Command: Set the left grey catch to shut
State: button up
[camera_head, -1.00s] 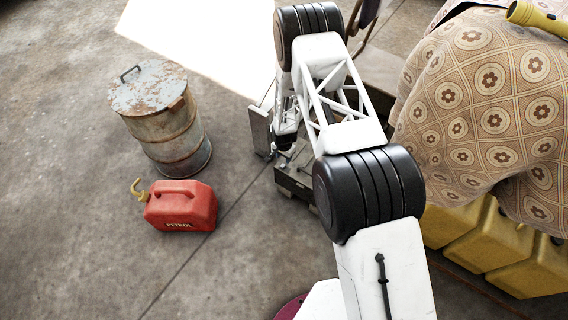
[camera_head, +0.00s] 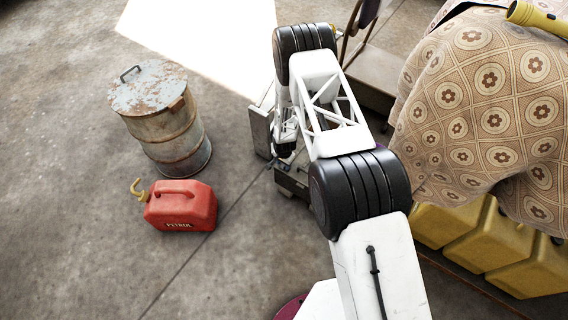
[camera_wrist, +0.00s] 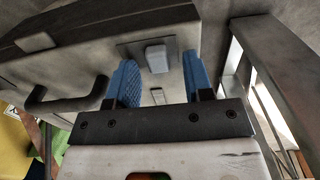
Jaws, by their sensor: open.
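A grey case (camera_head: 261,132) stands low on the floor beyond my arm, which hides much of it and my gripper's fingertips in the head view. In the wrist view the case body (camera_wrist: 62,60) fills the upper left. A pale grey catch (camera_wrist: 156,58) sits on a darker plate on its face. My gripper (camera_wrist: 160,80) is open, with one blue finger on each side of the catch and visible gaps between. Whether this is the left catch, and how it is set, I cannot tell. A second pale block (camera_wrist: 35,42) shows at the far left.
A dark handle (camera_wrist: 66,98) sticks out from the case left of the fingers. A metal frame (camera_wrist: 262,75) stands close on the right. A rusty drum (camera_head: 162,120) and a red petrol can (camera_head: 181,206) stand left; a cloth-covered thing (camera_head: 470,110) is right.

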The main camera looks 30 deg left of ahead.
grip_shut()
dwell(0.3)
jog(key=shift+d, duration=1.15)
grip_release()
jog(key=shift+r, duration=0.2)
